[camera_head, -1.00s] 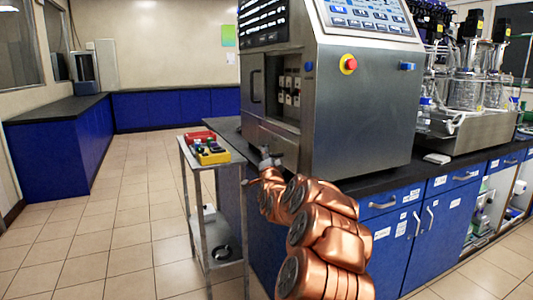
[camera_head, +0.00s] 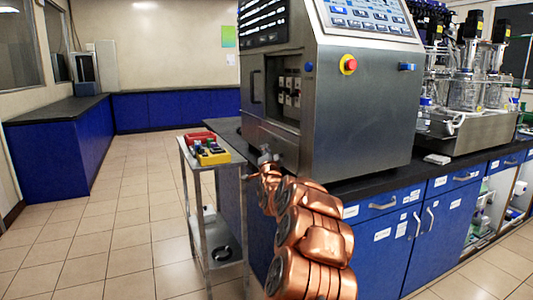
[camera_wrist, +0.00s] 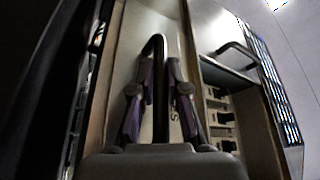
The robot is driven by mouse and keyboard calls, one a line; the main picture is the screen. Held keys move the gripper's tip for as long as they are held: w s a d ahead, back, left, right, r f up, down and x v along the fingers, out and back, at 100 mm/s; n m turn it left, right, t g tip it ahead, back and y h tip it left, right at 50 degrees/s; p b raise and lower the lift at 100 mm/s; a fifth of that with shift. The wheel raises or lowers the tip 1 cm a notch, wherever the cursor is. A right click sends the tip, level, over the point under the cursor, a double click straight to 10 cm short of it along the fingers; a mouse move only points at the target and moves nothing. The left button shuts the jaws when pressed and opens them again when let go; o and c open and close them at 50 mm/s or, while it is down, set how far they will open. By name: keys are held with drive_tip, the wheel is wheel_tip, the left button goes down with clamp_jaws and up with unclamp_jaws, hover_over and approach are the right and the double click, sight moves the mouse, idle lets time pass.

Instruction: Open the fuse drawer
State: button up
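The fuse drawer (camera_head: 287,146) is the low metal front on the left side of the big steel cabinet, under the recess with the fuse blocks. My gripper (camera_head: 265,155) is at this front, partly hidden by my copper-coloured arm. In the wrist view the drawer's pale front (camera_wrist: 131,55) faces me, with a dark bar handle (camera_wrist: 158,42) standing out from it. The two fingers of my gripper (camera_wrist: 161,80) lean inward on either side of the bar and appear closed on it. I cannot tell whether the drawer stands out from the cabinet.
The steel cabinet (camera_head: 362,115) stands on a black-topped blue bench. A recess with fuse blocks (camera_wrist: 222,115) and a door handle (camera_wrist: 238,50) sit beside the drawer. A metal cart (camera_head: 239,185) with a yellow tool (camera_head: 213,155) stands close left. Floor further left is clear.

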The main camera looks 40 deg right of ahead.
clamp_jaws()
drive_tip(key=w+a+p, duration=0.1)
drive_tip(key=w+a, duration=0.1)
drive_tip(key=a, duration=0.6)
drive_tip(key=w+a+p, duration=0.1)
drive_tip(key=w+a, duration=0.2)
drive_tip(key=a, duration=0.4)
drive_tip(key=shift+w+a+p, duration=0.2)
drive_tip(key=shift+a+p, duration=0.15)
drive_tip(key=shift+p, duration=0.05)
drive_tip(key=shift+o, duration=1.6)
unclamp_jaws()
drive_tip(key=shift+s, duration=0.1)
drive_tip(key=v, duration=1.2)
